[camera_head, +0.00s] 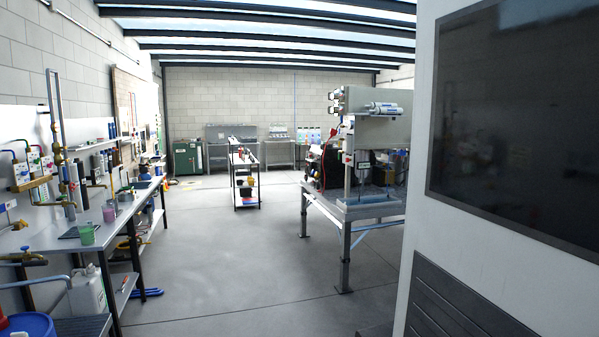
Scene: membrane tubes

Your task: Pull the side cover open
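A tall white cabinet (426,170) stands very close at the right edge of the head view. It has a large dark glossy panel (520,120) in its upper part and a dark grey ribbed panel (455,305) low down. I cannot tell whether either of these is the side cover, and no handle shows. My gripper and arm are not in view.
A long workbench (125,213) with tubes, valves and cups runs along the left wall. A metal-legged table (345,255) with membrane equipment stands right of centre. A narrow table (245,160) is further back. The grey floor (235,270) between them is clear.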

